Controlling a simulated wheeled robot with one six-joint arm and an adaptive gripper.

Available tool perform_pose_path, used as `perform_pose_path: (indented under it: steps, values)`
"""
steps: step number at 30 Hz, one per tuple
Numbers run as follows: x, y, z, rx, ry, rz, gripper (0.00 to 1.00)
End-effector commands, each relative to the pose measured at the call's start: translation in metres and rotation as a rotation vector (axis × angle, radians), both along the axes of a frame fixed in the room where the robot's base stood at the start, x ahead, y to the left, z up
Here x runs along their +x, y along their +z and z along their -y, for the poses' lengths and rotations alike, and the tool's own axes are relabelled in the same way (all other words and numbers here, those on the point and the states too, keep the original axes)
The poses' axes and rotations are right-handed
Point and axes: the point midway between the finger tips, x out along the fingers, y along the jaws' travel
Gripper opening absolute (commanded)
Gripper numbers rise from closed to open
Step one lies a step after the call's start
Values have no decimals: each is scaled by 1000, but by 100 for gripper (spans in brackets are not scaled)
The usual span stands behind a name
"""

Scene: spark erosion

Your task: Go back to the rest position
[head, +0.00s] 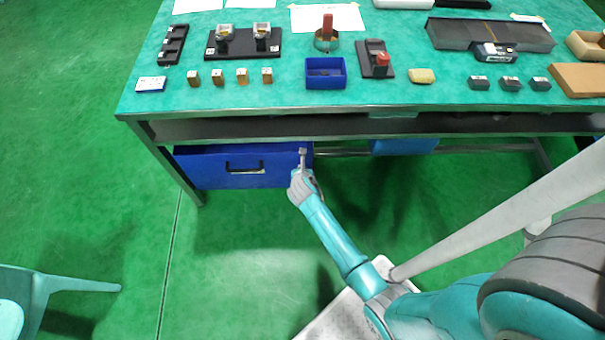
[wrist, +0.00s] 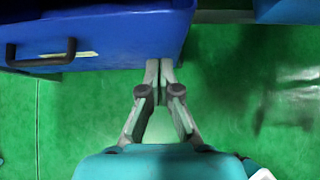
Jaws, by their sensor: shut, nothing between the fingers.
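My gripper (head: 302,152) is shut and empty. In the head view it is at the right end of the blue drawer (head: 205,172) under the table, with my arm stretched out low in front of the table. In the wrist view my gripper (wrist: 159,66) points at the lower right edge of the blue drawer (wrist: 120,32); I cannot tell whether it touches. The drawer has a black handle (wrist: 40,60) and a pale label, and the handle is to the left of my fingers.
The green-topped table (head: 290,97) stands ahead, with a blue box (head: 326,84), small wooden blocks (head: 242,76) and grey blocks (head: 510,83) near its front edge. A second blue container (head: 405,146) is under it. A teal chair (head: 40,290) is at the lower left. The floor between is clear.

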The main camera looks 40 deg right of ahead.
Motion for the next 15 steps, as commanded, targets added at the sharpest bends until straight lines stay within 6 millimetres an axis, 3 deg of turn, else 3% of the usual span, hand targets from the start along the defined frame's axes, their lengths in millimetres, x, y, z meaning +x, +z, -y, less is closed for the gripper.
perform_pose_path:
  steps: [6,15]
  values:
    - [-19,22,-16,0,1,0,0]
    - [-27,32,-22,1,0,-1,0]
